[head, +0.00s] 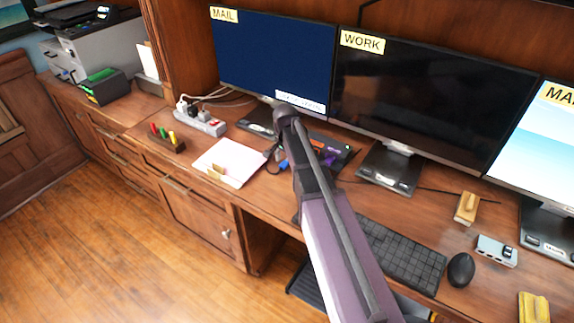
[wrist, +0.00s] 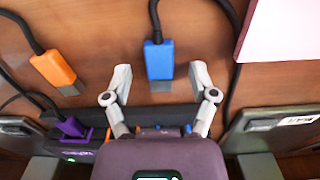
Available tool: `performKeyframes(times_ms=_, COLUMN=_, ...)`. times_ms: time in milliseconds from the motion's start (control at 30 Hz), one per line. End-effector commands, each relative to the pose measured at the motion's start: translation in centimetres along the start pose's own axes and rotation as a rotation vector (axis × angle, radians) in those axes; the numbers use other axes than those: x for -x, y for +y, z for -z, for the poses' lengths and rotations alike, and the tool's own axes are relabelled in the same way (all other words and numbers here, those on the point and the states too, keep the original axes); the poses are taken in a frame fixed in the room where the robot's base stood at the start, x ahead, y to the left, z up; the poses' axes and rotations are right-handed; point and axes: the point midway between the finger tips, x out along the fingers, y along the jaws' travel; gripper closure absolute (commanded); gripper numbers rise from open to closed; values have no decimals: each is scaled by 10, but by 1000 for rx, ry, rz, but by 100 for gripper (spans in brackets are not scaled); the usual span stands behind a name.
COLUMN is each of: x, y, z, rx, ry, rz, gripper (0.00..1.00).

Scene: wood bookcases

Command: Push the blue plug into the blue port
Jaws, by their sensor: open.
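The blue plug (wrist: 160,60) lies on the wooden desk in the wrist view, with its dark cable running to the top edge and its metal tip towards my gripper. My gripper (wrist: 161,73) is open, with one finger on each side of the plug's tip end and a gap on both sides. A black port box (wrist: 85,148) lies beneath my gripper. A bit of blue, perhaps the blue port (wrist: 174,130), shows at its edge, mostly hidden by my gripper's body. In the head view the blue plug (head: 283,164) shows left of my arm, which hides the gripper.
An orange plug (wrist: 53,69) lies at left. A purple plug (wrist: 71,127) is at the box; I cannot tell if it is seated. White paper (head: 228,162) lies left of the plugs. Monitors (head: 272,57) stand behind, and a keyboard (head: 402,255) lies at right.

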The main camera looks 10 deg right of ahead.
Motion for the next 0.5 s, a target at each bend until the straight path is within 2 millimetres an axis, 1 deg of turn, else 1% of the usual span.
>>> performKeyframes(times_ms=333, x=0, y=0, z=0, rx=0, ry=0, rz=0, gripper=26)
performKeyframes(times_ms=367, x=0, y=0, z=0, rx=0, ry=0, rz=0, gripper=29)
performKeyframes(times_ms=400, x=0, y=0, z=0, rx=0, ry=0, rz=0, gripper=41)
performKeyframes(times_ms=467, x=0, y=0, z=0, rx=0, ry=0, rz=0, gripper=58)
performKeyframes(times_ms=500, x=0, y=0, z=0, rx=0, ry=0, rz=0, gripper=70)
